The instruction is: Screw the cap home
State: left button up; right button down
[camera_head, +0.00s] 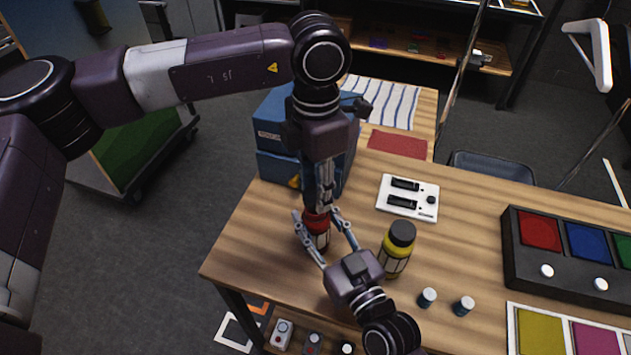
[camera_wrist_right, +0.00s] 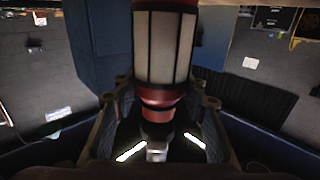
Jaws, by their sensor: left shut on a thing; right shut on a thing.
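A red bottle (camera_head: 320,238) with pale panels stands on the wooden table near its left edge. Its red top (camera_head: 315,215) is partly covered by my left gripper (camera_head: 321,205), which points straight down and is shut on it from above. Cap and neck cannot be told apart there. My right gripper (camera_head: 318,222) reaches in from the lower right, with its fingers shut around the bottle's body. The right wrist view shows the bottle's pale panels (camera_wrist_right: 165,45) and red band between the fingers; the cap is not clear there.
A yellow bottle (camera_head: 394,262) with a black cap stands close right of my right gripper. Two small white-topped pieces (camera_head: 428,297) (camera_head: 464,305) are nearby. A blue box (camera_head: 278,165) stands behind; a switch panel (camera_head: 409,197) and button box (camera_head: 520,262) lie to the right.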

aim_at(318, 226)
pick_arm(q)
jog(key=shift+f, duration=0.2)
dwell(0.4)
jog(key=shift+f, duration=0.8)
jog(key=shift+f, duration=0.6)
